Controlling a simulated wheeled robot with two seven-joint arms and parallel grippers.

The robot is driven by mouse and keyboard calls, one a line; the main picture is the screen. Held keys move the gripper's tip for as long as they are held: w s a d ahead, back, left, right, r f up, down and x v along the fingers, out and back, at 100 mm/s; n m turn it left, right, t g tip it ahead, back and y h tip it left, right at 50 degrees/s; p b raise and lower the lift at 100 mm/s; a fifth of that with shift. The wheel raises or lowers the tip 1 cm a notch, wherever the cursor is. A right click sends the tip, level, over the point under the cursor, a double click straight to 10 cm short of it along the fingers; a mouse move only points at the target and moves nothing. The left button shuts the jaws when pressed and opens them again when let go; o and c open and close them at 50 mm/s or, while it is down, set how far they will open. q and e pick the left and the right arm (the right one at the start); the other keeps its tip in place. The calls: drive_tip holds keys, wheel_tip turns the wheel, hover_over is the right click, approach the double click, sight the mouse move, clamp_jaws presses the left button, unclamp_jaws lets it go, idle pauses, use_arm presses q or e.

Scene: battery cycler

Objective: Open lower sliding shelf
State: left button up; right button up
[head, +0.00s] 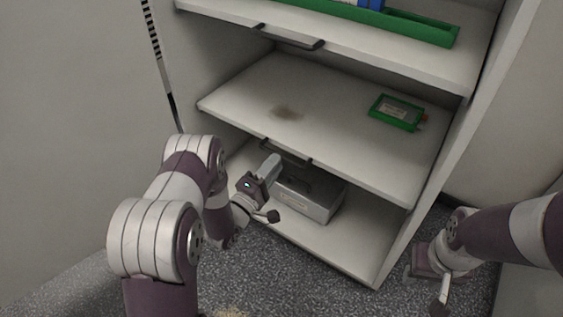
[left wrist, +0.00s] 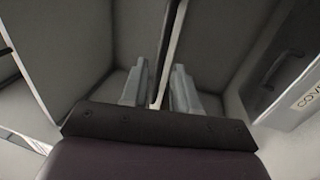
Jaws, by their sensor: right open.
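The lower sliding shelf (head: 330,125) is a pale board in the cabinet, with a dark handle (head: 285,153) on its front edge. My left gripper (head: 272,166) is just below and in front of this edge, close to the handle. In the left wrist view its two fingers (left wrist: 158,88) stand apart, with a thin pale edge running between them. I cannot tell whether either finger touches it. My right gripper (head: 428,285) is at the lower right, outside the cabinet and away from the shelf; its jaws are open and empty.
A green-framed device (head: 397,112) lies on the lower shelf, beside a brown stain. The upper shelf (head: 385,47) has its own handle (head: 290,37) and a green tray (head: 430,33). A grey metal box (head: 312,196) stands on the cabinet floor beneath. Speckled floor lies in front.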

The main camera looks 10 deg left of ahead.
use_arm(q)
drive_tip(key=b+x, duration=0.1)
drive_tip(key=x, duration=0.3)
clamp_jaws()
use_arm(e)
drive_tip(key=shift+f, duration=0.9)
use_arm(q)
drive_tip(key=shift+s+a, duration=0.1)
use_arm(e)
drive_tip(key=shift+s, duration=0.1)
